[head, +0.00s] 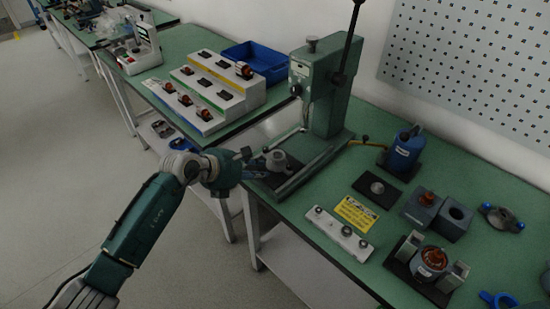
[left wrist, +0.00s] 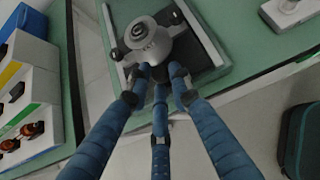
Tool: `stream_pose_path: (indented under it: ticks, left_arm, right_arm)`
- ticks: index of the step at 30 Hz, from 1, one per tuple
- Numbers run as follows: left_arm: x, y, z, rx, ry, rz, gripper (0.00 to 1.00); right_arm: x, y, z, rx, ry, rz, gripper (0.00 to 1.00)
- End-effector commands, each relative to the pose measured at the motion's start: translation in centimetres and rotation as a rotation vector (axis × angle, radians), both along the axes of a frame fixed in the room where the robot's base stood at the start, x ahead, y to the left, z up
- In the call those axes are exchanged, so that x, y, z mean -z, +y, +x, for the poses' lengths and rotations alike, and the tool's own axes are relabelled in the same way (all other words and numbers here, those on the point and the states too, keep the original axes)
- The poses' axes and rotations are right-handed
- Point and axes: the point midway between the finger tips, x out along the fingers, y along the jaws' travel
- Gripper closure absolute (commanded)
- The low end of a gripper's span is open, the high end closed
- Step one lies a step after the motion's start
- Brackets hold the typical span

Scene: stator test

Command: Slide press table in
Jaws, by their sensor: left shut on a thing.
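The green hand press (head: 328,95) stands on the near bench, its dark lever pointing up. Its press table (head: 275,160) bears a grey round fixture and sits toward the front edge of the press base, in front of the column. In the left wrist view, the press table (left wrist: 150,38) shows as a grey round piece with a central boss, between the rails of the base. My left gripper (head: 252,166) reaches it from the left front. Its blue fingers (left wrist: 160,80) are closed at the front of the press table; the exact contact is partly hidden. My right gripper is out of view.
A stepped white rack (head: 205,95) with several parts and a blue bin (head: 257,60) stand left of the press.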

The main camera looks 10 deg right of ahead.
Motion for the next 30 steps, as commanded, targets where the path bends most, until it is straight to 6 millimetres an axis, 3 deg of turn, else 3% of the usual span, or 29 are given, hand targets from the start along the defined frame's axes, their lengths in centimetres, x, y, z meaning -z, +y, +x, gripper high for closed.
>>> stream_pose_path:
  ticks: [30]
  left_arm:
    - [0.5,-6.9,4.6,0.004,0.005,0.000,0.92]
  right_arm:
    - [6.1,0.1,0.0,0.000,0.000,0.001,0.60]
